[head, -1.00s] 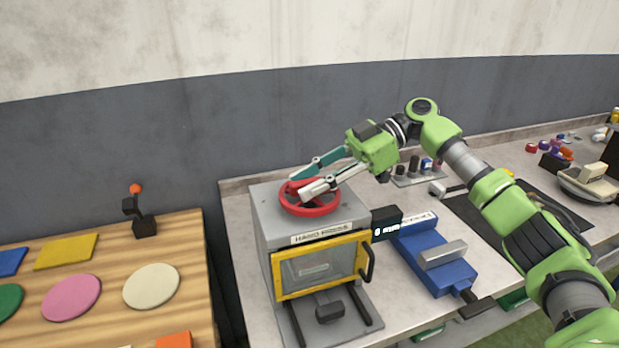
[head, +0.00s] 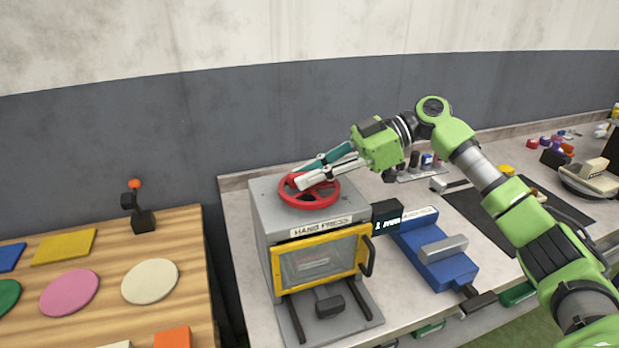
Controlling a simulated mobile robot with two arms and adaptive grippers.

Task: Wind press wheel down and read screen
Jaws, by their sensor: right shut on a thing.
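The grey hand press (head: 268,221) stands on the bench with a label reading "HAND PRESS" on its upper front. Its red wheel (head: 309,202) lies flat on top. The small black screen (head: 387,217) at the press's right side shows white characters too small to read surely. My left gripper is not in view.
A blue vise (head: 437,256) sits right of the press. A dark mat (head: 480,217) and a scale (head: 590,182) lie farther right. A wooden table (head: 110,256) with coloured discs and plates stands at left, across a gap.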

